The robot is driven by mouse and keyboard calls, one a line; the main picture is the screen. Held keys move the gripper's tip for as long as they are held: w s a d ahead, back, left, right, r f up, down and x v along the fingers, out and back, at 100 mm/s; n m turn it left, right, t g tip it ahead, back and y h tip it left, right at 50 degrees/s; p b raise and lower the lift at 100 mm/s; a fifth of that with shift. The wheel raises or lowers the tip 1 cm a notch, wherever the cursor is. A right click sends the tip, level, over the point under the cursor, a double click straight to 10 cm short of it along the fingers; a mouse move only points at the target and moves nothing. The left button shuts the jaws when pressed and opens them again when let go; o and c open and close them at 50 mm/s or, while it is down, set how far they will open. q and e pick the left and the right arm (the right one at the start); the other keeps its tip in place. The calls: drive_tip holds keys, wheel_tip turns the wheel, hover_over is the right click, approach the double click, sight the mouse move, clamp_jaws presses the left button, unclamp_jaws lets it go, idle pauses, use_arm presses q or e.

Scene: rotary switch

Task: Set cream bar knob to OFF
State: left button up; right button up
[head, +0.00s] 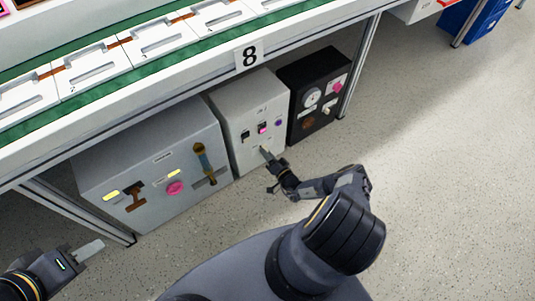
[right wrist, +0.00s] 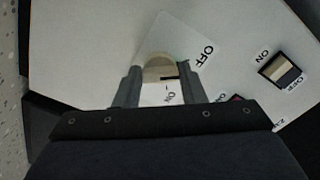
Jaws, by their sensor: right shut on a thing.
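The cream bar knob (right wrist: 159,64) sits on the pale front panel in the right wrist view, between the two fingers of my right gripper (right wrist: 158,86). The gripper is shut on it. An OFF label (right wrist: 206,55) is to the knob's upper right, and an ON label (right wrist: 170,97) is just below it. A short dark mark shows by the knob's lower edge; I cannot tell which label it points to. In the head view my right gripper (head: 265,153) reaches the lower front of the light grey box (head: 240,105), hiding the knob.
A rocker switch (right wrist: 281,70) with its own ON and OFF labels is right of the knob. A larger grey box (head: 150,140) with a lever stands left, and a black box (head: 318,105) right. The table edge (head: 190,91) overhangs the boxes. The floor in front is clear.

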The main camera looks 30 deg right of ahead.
drive_tip(key=shift+f+n, duration=0.1)
drive_tip(key=shift+n, duration=0.9)
drive_tip(key=o, duration=1)
drive_tip(key=shift+s, duration=0.1)
drive_tip(key=s, duration=0.2)
drive_tip(key=s+p, duration=0.1)
drive_tip(key=s, duration=0.4)
drive_tip(key=shift+s+d+p, duration=0.3)
drive_tip(key=shift+s, duration=0.05)
